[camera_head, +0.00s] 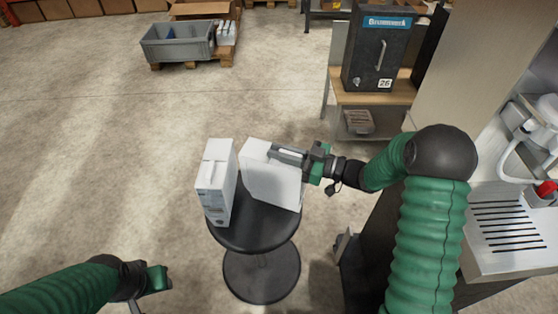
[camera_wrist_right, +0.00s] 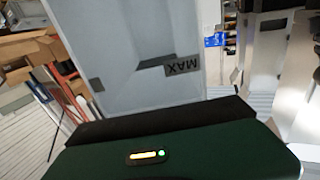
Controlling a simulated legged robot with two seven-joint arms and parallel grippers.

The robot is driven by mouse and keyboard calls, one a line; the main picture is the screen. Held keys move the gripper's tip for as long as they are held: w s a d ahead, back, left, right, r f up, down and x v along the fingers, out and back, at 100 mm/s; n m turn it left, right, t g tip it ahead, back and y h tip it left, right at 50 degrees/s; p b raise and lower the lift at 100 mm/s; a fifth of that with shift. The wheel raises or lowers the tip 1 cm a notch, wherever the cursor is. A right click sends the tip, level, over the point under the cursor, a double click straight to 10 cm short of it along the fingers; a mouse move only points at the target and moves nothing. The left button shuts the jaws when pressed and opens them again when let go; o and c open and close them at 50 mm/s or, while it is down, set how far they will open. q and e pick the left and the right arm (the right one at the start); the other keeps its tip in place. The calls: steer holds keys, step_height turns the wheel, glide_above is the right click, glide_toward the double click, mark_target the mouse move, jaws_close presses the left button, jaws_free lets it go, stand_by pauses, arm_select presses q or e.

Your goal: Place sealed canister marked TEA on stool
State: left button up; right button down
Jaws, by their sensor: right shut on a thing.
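The round black stool (camera_head: 248,233) stands on the floor in front of me. A white boxy canister (camera_head: 216,185) with small print near its base stands upright on its left side. My right gripper (camera_head: 290,157) is shut on a second white canister (camera_head: 268,185) at its upper part, over the right side of the stool. I cannot tell if its base touches the seat. In the right wrist view this canister (camera_wrist_right: 125,60) looks pale grey, with a MAX mark. No TEA marking is readable. My left gripper (camera_head: 153,282) is low at the left, apart from the stool; its fingers are unclear.
A machine with a slotted drip tray (camera_head: 508,225) stands at the right. Behind it, a wooden-topped bench (camera_head: 372,97) carries a black cabinet (camera_head: 377,50) marked 26. A grey crate (camera_head: 180,43) sits on a pallet at the back. The floor left of the stool is clear.

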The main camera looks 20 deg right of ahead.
steer(key=shift+w+f, duration=0.15)
steer(key=shift+w, duration=0.05)
step_height(320, 180, down, 3)
steer(key=shift+f+b, duration=0.15)
steer(key=shift+b, duration=0.5)
steer(key=c, duration=1.5)
jaws_free()
steer(key=shift+o, duration=0.2)
steer(key=p+v, duration=0.1)
steer(key=v, duration=0.6)
steer(key=shift+s+d, duration=0.2)
steer(key=shift+d, duration=0.15)
